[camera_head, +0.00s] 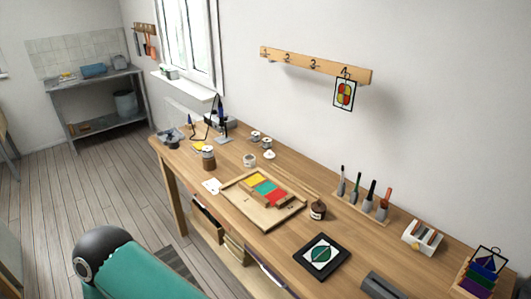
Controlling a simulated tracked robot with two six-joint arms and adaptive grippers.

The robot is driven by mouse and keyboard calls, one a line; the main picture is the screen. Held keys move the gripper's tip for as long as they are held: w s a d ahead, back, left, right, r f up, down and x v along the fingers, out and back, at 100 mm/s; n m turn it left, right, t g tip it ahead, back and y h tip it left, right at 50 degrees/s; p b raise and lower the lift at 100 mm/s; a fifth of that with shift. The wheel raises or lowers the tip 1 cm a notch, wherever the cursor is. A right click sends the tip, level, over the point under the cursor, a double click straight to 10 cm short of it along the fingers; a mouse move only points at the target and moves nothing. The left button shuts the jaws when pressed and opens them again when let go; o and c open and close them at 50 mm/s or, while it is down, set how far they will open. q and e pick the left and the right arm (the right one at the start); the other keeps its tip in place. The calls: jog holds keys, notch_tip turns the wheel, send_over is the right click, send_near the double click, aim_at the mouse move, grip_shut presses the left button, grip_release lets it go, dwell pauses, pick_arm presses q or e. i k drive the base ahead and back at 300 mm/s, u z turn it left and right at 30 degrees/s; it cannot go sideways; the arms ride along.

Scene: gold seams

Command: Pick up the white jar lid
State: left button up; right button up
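A small white piece that looks like the jar lid (269,155) lies on the wooden workbench (285,188), toward its back edge. A small white open jar (250,160) stands just to its left, apart from it. Two small metal-topped containers (255,136) stand behind them. The lid is small in this view, so its exact shape is hard to tell. Neither of my grippers is in view, and nothing touches the lid.
A wooden tray (240,205) with coloured panes lies in front of the lid. A brown-topped jar (208,157) stands left, a dark bottle (318,210) right. Upright tools (370,195) stand in a rack farther right. A black-framed picture (341,262) lies near the front edge.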

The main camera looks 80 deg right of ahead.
aim_at(270, 155)
jog(key=u, duration=0.05)
jog(key=i, duration=2.55)
jog(key=u, duration=0.8)
jog(key=i, duration=0.2)
jog(key=z, duration=3.45)
jog(key=i, duration=0.3)
jog(key=z, duration=1.35)
jog(key=i, duration=0.85)
jog(key=u, duration=0.6)
